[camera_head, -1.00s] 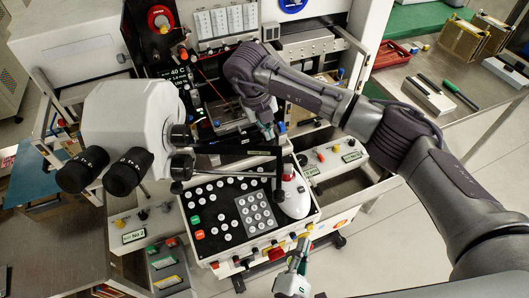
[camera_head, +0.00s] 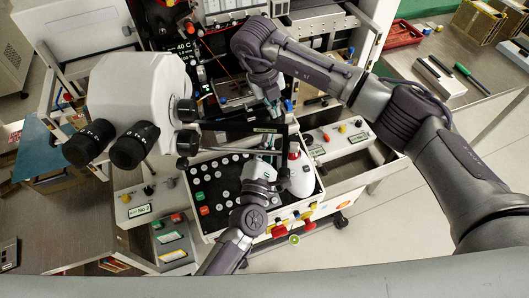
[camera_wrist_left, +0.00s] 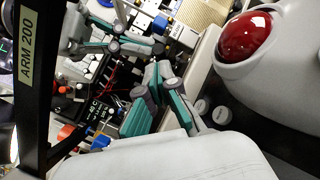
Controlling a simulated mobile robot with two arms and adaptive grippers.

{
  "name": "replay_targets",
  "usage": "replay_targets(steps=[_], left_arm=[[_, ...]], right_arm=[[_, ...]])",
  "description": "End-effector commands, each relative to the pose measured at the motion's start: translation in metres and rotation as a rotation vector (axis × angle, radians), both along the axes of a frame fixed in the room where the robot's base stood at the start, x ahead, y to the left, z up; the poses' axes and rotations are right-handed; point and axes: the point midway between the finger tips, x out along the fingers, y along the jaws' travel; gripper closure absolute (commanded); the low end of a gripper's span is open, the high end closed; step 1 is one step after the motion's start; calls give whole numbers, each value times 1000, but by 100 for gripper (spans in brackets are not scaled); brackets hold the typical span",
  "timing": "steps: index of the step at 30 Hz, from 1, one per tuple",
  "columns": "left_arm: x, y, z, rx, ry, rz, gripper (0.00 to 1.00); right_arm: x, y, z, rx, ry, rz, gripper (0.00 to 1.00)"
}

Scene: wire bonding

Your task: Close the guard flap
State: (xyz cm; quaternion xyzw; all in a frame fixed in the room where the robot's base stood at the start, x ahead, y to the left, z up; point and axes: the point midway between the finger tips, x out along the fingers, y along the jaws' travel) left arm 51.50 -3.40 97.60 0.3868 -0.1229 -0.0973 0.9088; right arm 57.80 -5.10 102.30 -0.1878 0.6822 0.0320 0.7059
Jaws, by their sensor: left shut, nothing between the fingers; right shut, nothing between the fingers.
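A black-framed panel (camera_head: 225,134), which looks like the guard flap, stands over the back of the button console; its hinge and exact angle are hard to tell. In the left wrist view a black bar (camera_wrist_left: 40,75) labelled "ARM 200" runs down the left side. My right gripper (camera_head: 273,106) is shut and points down behind the panel's upper edge, by the machine's work area. My left gripper (camera_head: 268,158) is over the console in front of the panel, partly hidden. Its shut, empty fingers (camera_wrist_left: 165,78) show in the left wrist view, apart from the bar.
A white trackball unit (camera_head: 299,178) with a red ball (camera_wrist_left: 245,37) stands close right of my left gripper. The button console (camera_head: 205,225) lies below it. A white microscope head (camera_head: 135,90) with black eyepieces is at the left. An open drawer (camera_head: 350,170) is at the right.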

Motion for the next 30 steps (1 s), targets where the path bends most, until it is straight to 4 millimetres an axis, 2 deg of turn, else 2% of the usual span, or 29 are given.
replay_targets(steps=[3, 7, 17, 23, 30], left_arm=[[15, -4, 3, -1, 0, 1, 100], [22, -6, 3, 0, 1, -1, 100], [23, -7, 3, -1, 2, 0, 100], [29, -12, 16, -4, -2, -1, 100], [30, -12, 19, -4, -8, -1, 100]], right_arm=[[0, 0, 0, 0, 0, 0, 100], [0, 0, 0, 0, 0, 0, 100], [0, 0, 0, 0, 0, 0, 100], [0, 0, 0, 1, 1, 1, 100], [-2, 0, -3, 0, 8, 1, 99]])
